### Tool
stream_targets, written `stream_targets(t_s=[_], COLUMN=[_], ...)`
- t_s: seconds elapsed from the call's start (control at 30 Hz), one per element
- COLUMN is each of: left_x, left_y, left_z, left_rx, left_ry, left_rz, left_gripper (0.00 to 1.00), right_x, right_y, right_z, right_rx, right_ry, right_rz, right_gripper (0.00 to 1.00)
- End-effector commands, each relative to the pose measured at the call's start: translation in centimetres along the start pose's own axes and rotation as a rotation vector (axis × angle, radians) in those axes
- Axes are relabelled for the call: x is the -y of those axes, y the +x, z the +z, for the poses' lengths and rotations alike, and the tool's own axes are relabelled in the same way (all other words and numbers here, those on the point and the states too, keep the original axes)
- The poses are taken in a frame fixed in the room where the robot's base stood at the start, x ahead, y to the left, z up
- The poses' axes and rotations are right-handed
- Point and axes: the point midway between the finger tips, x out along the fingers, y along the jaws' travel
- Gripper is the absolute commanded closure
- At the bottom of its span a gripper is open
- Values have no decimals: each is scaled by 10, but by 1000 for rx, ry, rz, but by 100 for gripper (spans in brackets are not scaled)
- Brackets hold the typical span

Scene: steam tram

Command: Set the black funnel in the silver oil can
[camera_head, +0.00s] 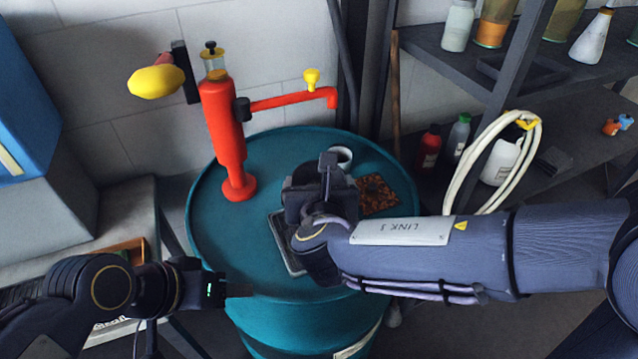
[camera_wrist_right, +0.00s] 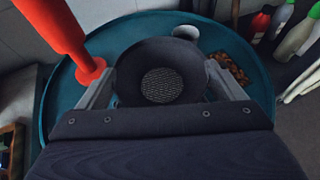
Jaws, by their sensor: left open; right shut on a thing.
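The black funnel (camera_wrist_right: 128,70) is between the two fingers of my right gripper (camera_wrist_right: 162,78) in the right wrist view. Its wide round mouth faces the camera, with a grey mesh at its bottom. In the head view my right gripper (camera_head: 320,190) is over the middle of the teal drum, and its own arm hides most of what it holds. I cannot make out the silver oil can for certain; anything directly under the funnel is hidden. My left gripper (camera_head: 228,290) is open and empty at the drum's front left edge.
The teal drum top (camera_head: 222,220) carries a red hand pump (camera_head: 225,130), a pale cup (camera_head: 342,157), a brown patterned piece (camera_head: 377,193) and a flat grey-rimmed tray (camera_head: 278,243). Dark shelves with bottles (camera_head: 458,25) and a pale hose loop (camera_head: 478,165) stand at right.

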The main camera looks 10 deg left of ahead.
Motion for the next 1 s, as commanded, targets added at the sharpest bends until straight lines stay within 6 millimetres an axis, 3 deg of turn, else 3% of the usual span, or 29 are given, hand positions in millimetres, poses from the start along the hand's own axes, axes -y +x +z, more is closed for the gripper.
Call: stream_targets(t_s=[0.4,0.43,0.5,1.0], left_x=[2,2,2,2], left_y=[4,4,4,4], left_z=[2,2,2,2], left_rx=[0,0,0,0], left_ry=[0,0,0,0], left_rz=[0,0,0,0], left_gripper=[44,44,44,44], right_x=[0,0,0,0], right_y=[1,1,1,1], right_z=[-3,-3,-3,-3], right_rx=[1,1,1,0], right_ry=[0,0,0,0], right_rz=[0,0,0,0], right_gripper=[34,9,0,0])
